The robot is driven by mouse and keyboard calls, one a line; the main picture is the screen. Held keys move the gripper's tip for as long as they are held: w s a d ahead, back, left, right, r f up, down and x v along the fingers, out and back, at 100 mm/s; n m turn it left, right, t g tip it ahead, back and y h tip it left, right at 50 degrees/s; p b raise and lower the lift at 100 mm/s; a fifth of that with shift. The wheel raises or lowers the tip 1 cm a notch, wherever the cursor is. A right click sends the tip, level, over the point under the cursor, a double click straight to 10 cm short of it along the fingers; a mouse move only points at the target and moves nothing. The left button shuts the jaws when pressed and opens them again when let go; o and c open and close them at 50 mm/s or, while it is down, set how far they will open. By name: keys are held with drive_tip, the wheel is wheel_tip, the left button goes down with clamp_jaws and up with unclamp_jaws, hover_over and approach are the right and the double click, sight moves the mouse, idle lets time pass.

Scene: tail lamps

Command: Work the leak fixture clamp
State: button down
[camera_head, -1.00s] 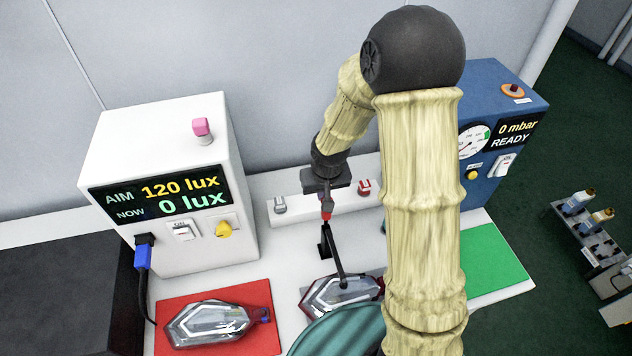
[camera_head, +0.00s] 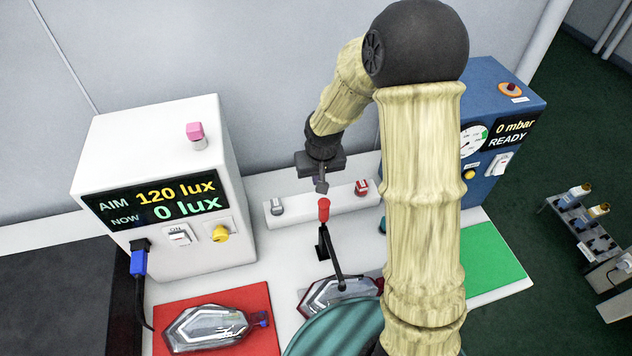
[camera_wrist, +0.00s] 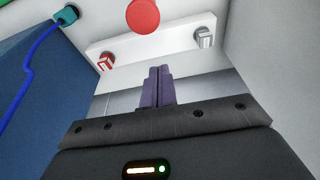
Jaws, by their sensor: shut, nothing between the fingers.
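The fixture clamp (camera_head: 323,240) has a black upright lever with a red knob (camera_head: 323,208) on top. Its dark arm slopes down onto a clear tail lamp (camera_head: 338,292) on the bench. My gripper (camera_head: 321,187) is shut and empty, just above the red knob in the head view and apart from it. In the wrist view the shut fingers (camera_wrist: 157,84) point toward the white strip, and the red knob (camera_wrist: 143,15) shows at the top edge. Part of the clamped lamp is hidden behind my arm and a green round thing.
A white lux box (camera_head: 160,180) stands left, reading AIM 120, NOW 0. A second lamp (camera_head: 207,326) lies on a red mat (camera_head: 262,345). A blue leak tester (camera_head: 508,105) at right reads 0 mbar READY. A white strip (camera_head: 318,207) with two switches lies behind the clamp. A green mat (camera_head: 495,262) is empty.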

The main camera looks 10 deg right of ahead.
drive_tip(key=s+v, duration=0.1)
drive_tip(key=v, duration=0.6)
drive_tip(key=shift+s+a+b, duration=0.2)
drive_tip(key=shift+s+b, duration=0.1)
drive_tip(key=shift+w+d, duration=0.1)
drive_tip(key=s+d+m, duration=0.1)
drive_tip(key=s+d, duration=0.5)
drive_tip(key=s, duration=0.8)
drive_tip(key=shift+d, duration=0.25)
